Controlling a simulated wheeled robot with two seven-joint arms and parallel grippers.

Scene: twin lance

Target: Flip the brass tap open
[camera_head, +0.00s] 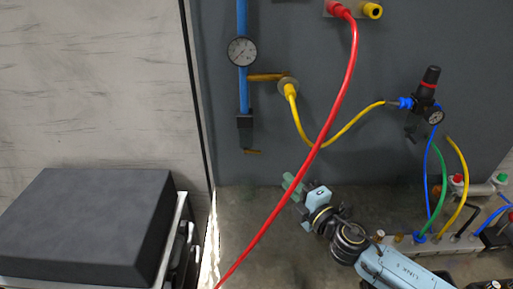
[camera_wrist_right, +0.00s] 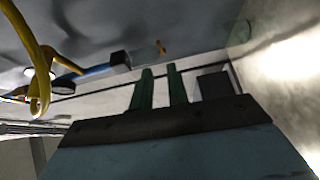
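The brass tap (camera_head: 252,151) is a small brass lever below a dark block (camera_head: 245,125) at the lower end of the blue pipe (camera_head: 242,85) on the grey panel. In the right wrist view the brass tap (camera_wrist_right: 161,47) shows just beyond my fingertips, apart from them. My right gripper (camera_head: 291,184), with green fingers, is below and to the right of the tap in the head view. In the wrist view its fingers (camera_wrist_right: 160,70) stand apart with an empty gap. My left gripper is not in view.
A red hose (camera_head: 325,135) hangs across the view, passing close to my right gripper. A yellow hose (camera_head: 345,128) runs to a regulator (camera_head: 428,98) on the right. A pressure gauge (camera_head: 242,51) sits above the tap. A dark box (camera_head: 90,225) stands at lower left.

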